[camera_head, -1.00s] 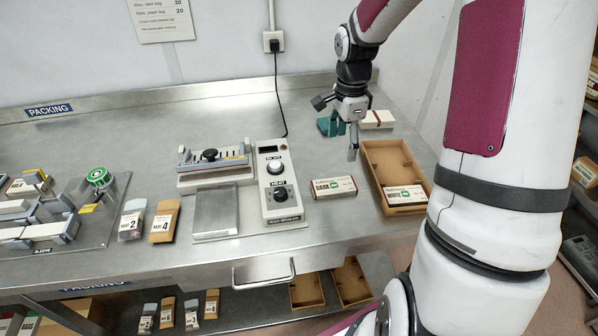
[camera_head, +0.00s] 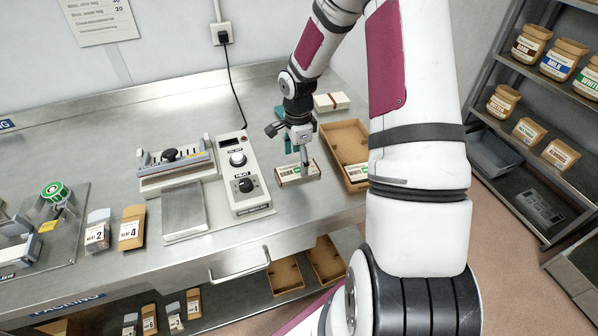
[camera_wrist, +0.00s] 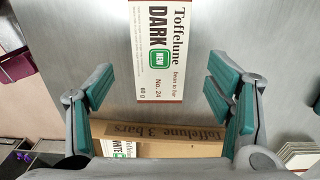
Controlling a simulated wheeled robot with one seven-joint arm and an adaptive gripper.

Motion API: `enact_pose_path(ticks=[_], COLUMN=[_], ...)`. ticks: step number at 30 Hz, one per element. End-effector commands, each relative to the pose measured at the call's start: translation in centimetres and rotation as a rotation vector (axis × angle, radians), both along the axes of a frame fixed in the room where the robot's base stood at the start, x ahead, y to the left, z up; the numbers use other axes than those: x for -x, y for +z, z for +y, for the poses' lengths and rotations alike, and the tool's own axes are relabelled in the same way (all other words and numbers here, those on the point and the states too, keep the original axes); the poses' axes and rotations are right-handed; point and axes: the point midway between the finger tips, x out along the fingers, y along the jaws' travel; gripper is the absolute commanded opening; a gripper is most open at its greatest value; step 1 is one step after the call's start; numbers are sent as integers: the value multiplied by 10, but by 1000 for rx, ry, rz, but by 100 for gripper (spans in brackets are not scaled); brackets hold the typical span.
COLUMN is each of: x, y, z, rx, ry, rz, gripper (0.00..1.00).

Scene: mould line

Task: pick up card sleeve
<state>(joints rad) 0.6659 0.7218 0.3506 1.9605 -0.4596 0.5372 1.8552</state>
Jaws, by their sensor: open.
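The card sleeve, a white box with a brown edge and a green patch, marked Toffelune DARK (camera_head: 290,179), lies flat on the steel bench. In the wrist view the sleeve (camera_wrist: 158,38) is at the top middle, its lower end pointing between my fingers. My gripper (camera_head: 300,152) is just above and behind the sleeve in the head view, hiding part of it. In the wrist view my gripper (camera_wrist: 163,98) is open and empty, with teal pads apart on both sides of the sleeve's line.
A brown carton tray (camera_head: 346,138) stands right of the sleeve, with a WHITE sleeve (camera_head: 356,173) in it. A heat sealer (camera_head: 244,190) stands to the left. White cards with a brown band (camera_head: 331,101) lie behind. Shelves with jars (camera_head: 533,40) stand at the right.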

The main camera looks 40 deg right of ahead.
Motion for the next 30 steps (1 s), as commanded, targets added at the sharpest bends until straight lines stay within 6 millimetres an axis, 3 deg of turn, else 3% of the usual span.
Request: enact_pose_path(ticks=[8, 17, 24, 30], x=[1, 0, 0, 0], y=[-31, -35, -35, -35], z=[0, -1, 0, 0], rx=[0, 1, 0, 0], ry=[1, 0, 0, 0], rz=[0, -2, -1, -1], gripper=[73, 73, 24, 23])
